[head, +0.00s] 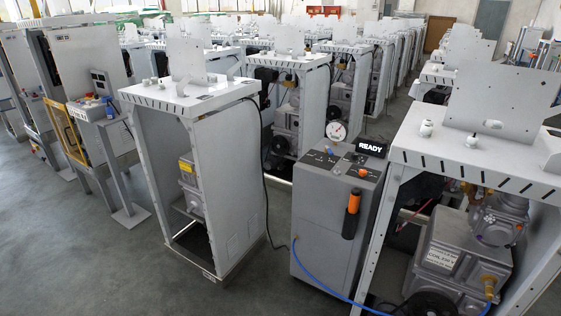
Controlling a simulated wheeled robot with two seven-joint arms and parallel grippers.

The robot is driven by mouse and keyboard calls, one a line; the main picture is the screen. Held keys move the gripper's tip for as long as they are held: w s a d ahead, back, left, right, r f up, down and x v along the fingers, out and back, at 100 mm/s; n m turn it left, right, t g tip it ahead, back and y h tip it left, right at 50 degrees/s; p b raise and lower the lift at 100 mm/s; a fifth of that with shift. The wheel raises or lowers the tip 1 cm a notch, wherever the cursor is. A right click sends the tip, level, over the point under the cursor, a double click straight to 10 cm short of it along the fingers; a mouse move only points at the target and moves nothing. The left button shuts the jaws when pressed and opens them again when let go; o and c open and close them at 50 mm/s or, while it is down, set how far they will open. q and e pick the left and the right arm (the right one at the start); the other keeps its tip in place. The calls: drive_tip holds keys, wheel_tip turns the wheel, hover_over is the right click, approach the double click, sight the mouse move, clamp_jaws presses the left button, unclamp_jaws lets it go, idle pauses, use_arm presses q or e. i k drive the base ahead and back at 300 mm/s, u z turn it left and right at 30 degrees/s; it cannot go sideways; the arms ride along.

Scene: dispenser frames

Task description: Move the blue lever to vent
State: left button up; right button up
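A small blue lever (329,150) sits on the dark top panel of a grey cabinet (318,215) right of the middle in the head view. The panel has small white markings, too small to read, so I cannot tell which position the lever points to. A round orange knob (363,172) is on the same panel, to the right of the lever. A white dial gauge (336,130) stands behind the lever, and a black display (371,148) reads READY. Neither of my grippers is in view.
An orange and black handle (352,212) hangs on the cabinet's front. A blue hose (322,287) runs along its lower part to the right. Open metal frames (245,170) stand on the left and close on the right (410,145). Bare grey floor (120,265) lies front left.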

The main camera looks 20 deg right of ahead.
sight(327, 149)
drive_tip(key=u, duration=0.2)
drive_tip(key=i, duration=1.15)
drive_tip(key=z, duration=0.7)
drive_tip(key=i, duration=1.4)
drive_tip(key=z, duration=1.25)
